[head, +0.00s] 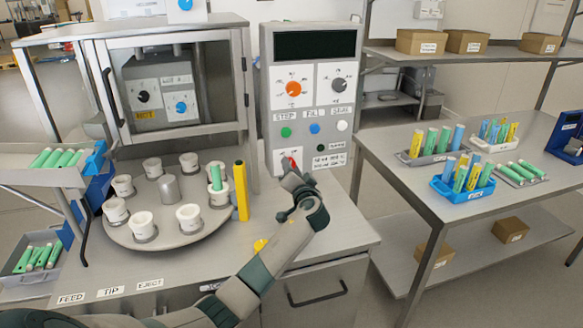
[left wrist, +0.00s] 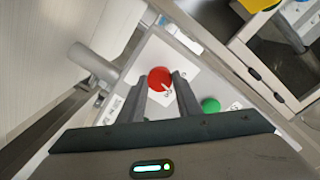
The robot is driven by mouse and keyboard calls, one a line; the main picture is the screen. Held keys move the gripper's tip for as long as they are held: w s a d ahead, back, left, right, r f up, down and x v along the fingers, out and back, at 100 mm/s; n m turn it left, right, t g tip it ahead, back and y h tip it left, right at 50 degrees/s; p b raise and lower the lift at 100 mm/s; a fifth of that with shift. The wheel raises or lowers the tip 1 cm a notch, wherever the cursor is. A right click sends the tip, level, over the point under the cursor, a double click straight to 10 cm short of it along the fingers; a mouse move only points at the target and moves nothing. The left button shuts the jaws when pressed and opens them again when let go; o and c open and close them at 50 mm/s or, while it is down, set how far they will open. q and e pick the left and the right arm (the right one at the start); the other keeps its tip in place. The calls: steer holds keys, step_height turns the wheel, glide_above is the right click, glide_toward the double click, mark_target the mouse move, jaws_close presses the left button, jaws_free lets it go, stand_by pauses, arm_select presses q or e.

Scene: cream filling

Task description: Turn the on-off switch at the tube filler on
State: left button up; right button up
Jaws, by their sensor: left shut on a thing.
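The tube filler's control panel (head: 267,101) stands upright at the middle of the head view. Its red on-off switch (head: 293,163) sits on a white plate low on the panel, partly hidden by my gripper. In the left wrist view the red switch (left wrist: 160,79) is between the fingertips. My left gripper (head: 290,168) reaches up to the panel and its fingers (left wrist: 160,84) are shut on the switch. I cannot read the switch's position clearly. My right gripper is not in view.
Above the switch are an orange knob (head: 293,89), a grey knob (head: 339,85), and green (head: 286,132), blue (head: 314,128) and white buttons. A turntable (head: 165,236) with several white cups and a yellow post (head: 241,190) stand left of my arm.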

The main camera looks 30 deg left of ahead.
arm_select(q)
steer(key=shift+m+p, duration=0.9)
steer(key=shift+m, duration=1.3)
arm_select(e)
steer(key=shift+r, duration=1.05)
arm_select(q)
steer(key=o, duration=1.1)
steer(key=shift+c, duration=0.2)
steer(key=shift+d, duration=0.15)
steer(key=b+v, duration=0.4)
steer(key=v, duration=1.3)
steer(key=shift+d, duration=0.15)
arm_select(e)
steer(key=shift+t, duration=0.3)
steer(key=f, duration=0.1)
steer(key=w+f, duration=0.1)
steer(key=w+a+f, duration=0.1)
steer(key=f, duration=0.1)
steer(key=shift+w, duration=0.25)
